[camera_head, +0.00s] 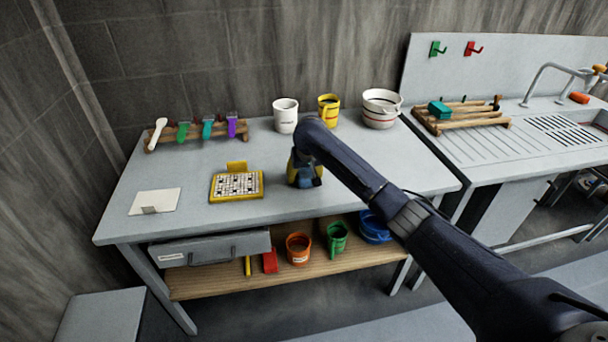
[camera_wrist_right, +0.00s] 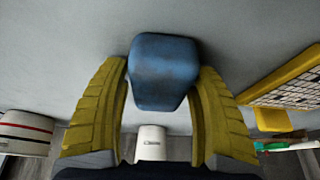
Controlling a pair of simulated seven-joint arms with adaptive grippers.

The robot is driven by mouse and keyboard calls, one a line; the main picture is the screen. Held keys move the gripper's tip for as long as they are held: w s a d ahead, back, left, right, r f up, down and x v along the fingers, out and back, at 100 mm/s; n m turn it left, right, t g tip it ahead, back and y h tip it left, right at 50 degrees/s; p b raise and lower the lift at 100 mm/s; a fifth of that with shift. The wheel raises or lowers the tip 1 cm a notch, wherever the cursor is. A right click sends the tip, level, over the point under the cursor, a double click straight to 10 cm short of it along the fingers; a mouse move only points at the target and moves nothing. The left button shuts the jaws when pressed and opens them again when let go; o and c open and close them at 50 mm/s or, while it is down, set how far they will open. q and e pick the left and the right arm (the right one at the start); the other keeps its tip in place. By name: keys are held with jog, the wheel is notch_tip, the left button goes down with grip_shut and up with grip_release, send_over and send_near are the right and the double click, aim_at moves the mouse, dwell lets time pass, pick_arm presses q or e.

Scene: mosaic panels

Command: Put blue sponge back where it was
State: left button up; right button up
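The blue sponge (camera_wrist_right: 163,72) sits between the yellow fingers of my right gripper (camera_wrist_right: 164,75) in the right wrist view. Both fingertips appear to touch its sides, so the gripper looks shut on it. In the head view my right gripper (camera_head: 304,170) points down over the middle of the grey worktable (camera_head: 380,178), and a bit of the blue sponge (camera_head: 315,182) shows at its tips. I cannot tell whether the sponge rests on the table or is just above it. My left gripper is in neither view.
A yellow-framed mosaic panel (camera_head: 236,187) and a white card (camera_head: 155,202) lie left of the gripper. A slatted rack (camera_head: 470,123) with a teal block (camera_head: 439,109) is by the sink.

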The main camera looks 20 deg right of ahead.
jog(key=shift+o, duration=0.7)
jog(key=shift+r, duration=0.1)
jog(key=shift+r, duration=0.15)
jog(key=v, duration=1.2)
jog(key=shift+a, duration=0.1)
